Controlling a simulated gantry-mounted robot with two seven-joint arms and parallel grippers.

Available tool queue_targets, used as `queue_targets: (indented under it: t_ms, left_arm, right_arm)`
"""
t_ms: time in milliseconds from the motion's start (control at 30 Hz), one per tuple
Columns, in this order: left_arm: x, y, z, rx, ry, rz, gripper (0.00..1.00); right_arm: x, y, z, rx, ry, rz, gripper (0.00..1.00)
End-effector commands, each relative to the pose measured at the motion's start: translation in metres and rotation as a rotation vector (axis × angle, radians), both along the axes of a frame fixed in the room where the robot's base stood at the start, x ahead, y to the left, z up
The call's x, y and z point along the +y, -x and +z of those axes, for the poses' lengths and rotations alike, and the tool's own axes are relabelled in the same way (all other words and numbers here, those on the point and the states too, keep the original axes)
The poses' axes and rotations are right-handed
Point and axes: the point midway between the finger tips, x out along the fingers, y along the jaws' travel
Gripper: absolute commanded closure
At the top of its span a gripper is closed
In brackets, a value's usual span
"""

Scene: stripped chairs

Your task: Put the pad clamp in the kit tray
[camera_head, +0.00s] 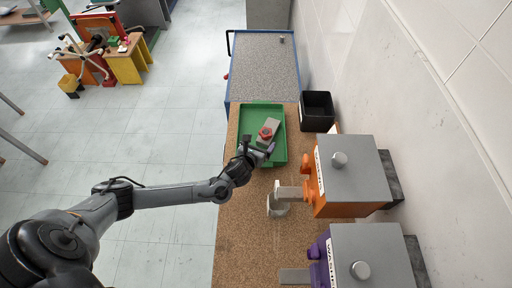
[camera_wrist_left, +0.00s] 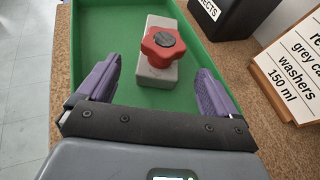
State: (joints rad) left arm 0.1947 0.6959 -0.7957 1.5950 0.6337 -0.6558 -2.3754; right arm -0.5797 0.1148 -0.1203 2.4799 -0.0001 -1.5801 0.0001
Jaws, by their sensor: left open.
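The pad clamp is a grey block with a red star-shaped knob (camera_head: 266,133). It sits inside the green kit tray (camera_head: 278,109), on its floor as far as I can see. In the left wrist view the clamp (camera_wrist_left: 156,73) lies ahead of my left gripper (camera_wrist_left: 158,80), between the lines of its two purple fingers. The fingers are open, with a gap to the clamp on both sides. In the head view my left gripper (camera_head: 262,151) is over the near part of the tray. My right gripper is not in view.
A black bin (camera_head: 317,108) stands right of the tray. An orange dispenser (camera_head: 345,180) and a purple dispenser (camera_head: 360,260) line the wall side of the cork-topped bench (camera_head: 240,225). A white sign (camera_wrist_left: 296,62) stands at right in the wrist view. A grey-topped cart (camera_head: 262,68) adjoins the bench's far end.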

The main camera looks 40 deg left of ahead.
Motion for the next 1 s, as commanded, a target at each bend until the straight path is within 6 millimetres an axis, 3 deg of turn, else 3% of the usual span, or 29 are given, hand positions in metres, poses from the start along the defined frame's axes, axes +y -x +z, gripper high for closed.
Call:
queue_targets:
  t_ms: [100,300,1000]
  left_arm:
    - [-0.005,0.017,0.007,0.001,0.0,-0.002,0.07]
    - [-0.01,0.031,0.013,0.001,-0.001,0.0,0.07]
    - [-0.011,0.035,0.014,0.001,0.001,0.0,0.07]
  right_arm:
    - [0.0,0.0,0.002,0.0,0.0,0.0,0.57]
    - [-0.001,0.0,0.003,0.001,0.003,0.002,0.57]
    - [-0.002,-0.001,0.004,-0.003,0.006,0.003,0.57]
